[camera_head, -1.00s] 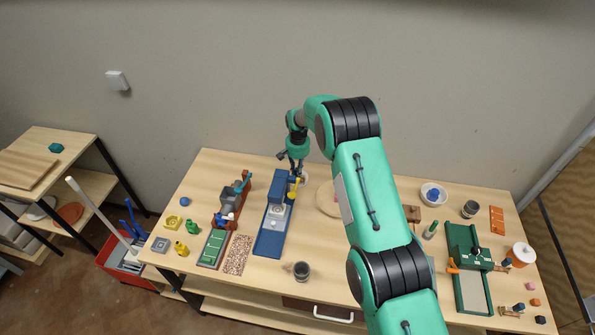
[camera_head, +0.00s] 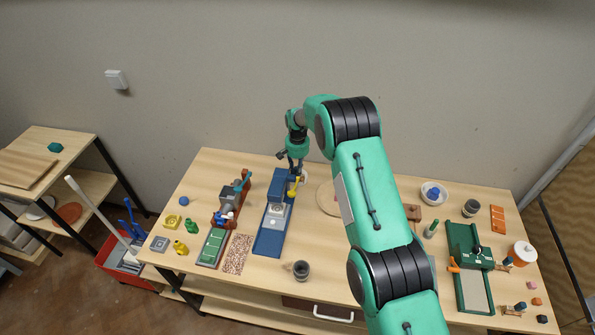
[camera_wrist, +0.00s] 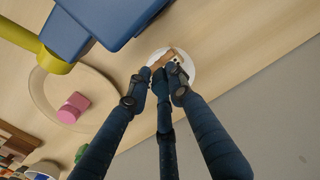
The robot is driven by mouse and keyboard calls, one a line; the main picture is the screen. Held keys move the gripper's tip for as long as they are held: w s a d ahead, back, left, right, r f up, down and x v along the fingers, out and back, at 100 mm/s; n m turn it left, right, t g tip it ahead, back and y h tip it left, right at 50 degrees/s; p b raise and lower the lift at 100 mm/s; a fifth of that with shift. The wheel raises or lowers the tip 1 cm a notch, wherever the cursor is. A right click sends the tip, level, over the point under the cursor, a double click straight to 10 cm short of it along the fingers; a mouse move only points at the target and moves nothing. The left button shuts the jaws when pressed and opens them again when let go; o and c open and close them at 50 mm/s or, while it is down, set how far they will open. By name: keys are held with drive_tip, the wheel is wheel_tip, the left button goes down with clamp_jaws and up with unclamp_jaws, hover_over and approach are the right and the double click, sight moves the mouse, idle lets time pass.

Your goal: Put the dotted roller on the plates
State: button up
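A small brown piece with pale spots (camera_wrist: 166,60), apparently the dotted roller, shows at my fingertips in the wrist view. It lies over or just above a round white plate (camera_wrist: 191,66); I cannot tell whether it touches. Whether there are several plates stacked is unclear. My gripper (camera_wrist: 160,80) points down at the plate, its dark blue fingers close around the near side of the brown piece. Whether they grip it is not clear. In the head view my gripper (camera_head: 295,169) is behind the blue press, hiding most of the plate (camera_head: 304,174).
The blue press (camera_head: 272,228) with its yellow handle (camera_head: 295,186) stands right in front of my gripper. A dark cup (camera_head: 301,270) stands near the front edge. The wall is close behind.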

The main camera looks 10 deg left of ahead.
drive_tip(key=shift+o, duration=0.7)
drive_tip(key=shift+s+d+f, duration=0.25)
drive_tip(key=shift+s+f, duration=0.15)
drive_tip(key=shift+f, duration=0.35)
drive_tip(key=shift+w+a+r, duration=0.15)
drive_tip(key=shift+w+r, duration=0.15)
drive_tip(key=shift+r, duration=0.05)
drive_tip(key=shift+w+r+p, duration=0.1)
drive_tip(key=shift+r+p, duration=0.45)
drive_tip(key=shift+r, duration=0.45)
wheel_tip(320, 180, up, 11)
drive_tip(key=b, duration=0.2)
drive_tip(key=shift+r, duration=0.15)
